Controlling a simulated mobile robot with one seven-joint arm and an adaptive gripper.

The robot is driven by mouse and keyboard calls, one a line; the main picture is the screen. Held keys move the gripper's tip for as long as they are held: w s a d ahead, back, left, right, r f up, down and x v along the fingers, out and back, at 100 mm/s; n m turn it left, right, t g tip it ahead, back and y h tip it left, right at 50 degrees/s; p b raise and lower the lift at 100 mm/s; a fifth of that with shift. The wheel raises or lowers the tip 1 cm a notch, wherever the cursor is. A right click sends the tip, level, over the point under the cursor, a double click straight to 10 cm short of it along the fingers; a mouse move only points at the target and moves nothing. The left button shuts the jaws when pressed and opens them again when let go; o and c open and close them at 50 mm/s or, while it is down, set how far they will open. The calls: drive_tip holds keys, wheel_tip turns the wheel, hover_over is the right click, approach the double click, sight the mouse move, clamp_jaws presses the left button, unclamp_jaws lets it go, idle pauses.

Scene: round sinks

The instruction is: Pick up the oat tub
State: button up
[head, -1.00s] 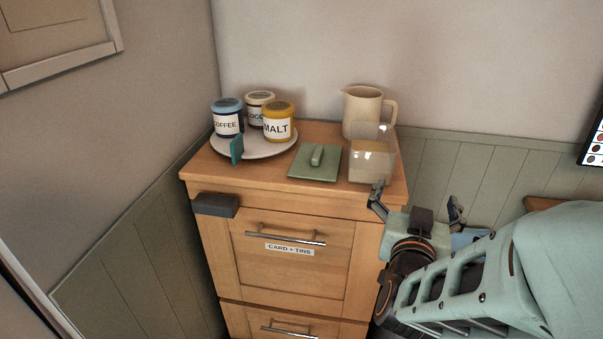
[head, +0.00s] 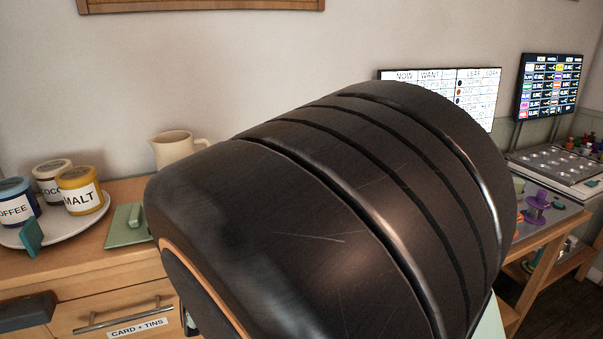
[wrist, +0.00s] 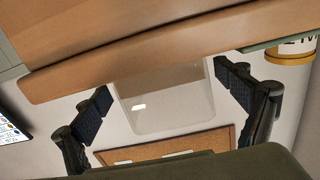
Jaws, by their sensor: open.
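The likely oat tub is a clear, square-sided container (wrist: 170,108) on the cabinet's wooden top. It appears upside down in the wrist view, and no label on it can be read. My gripper (wrist: 164,82) is open, with one dark finger on each side of the tub in that view. Gaps show between the fingers and the tub's walls, and I cannot tell whether the fingertips reach around it. In the head view my dark arm link covers both tub and gripper.
The cream jug (head: 176,147) and green lid (head: 129,225) stand near my arm. A plate (head: 92,224) holds coffee, cocoa and malt tins at left. The malt tin (wrist: 291,54) also shows in the wrist view. A side table with purple items (head: 537,205) is at right.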

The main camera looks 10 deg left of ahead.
drive_tip(key=shift+w+a, duration=0.15)
drive_tip(key=shift+w, duration=0.2)
drive_tip(key=shift+c, duration=0.4)
drive_tip(key=c, duration=1.4)
drive_tip(key=shift+r, duration=0.2)
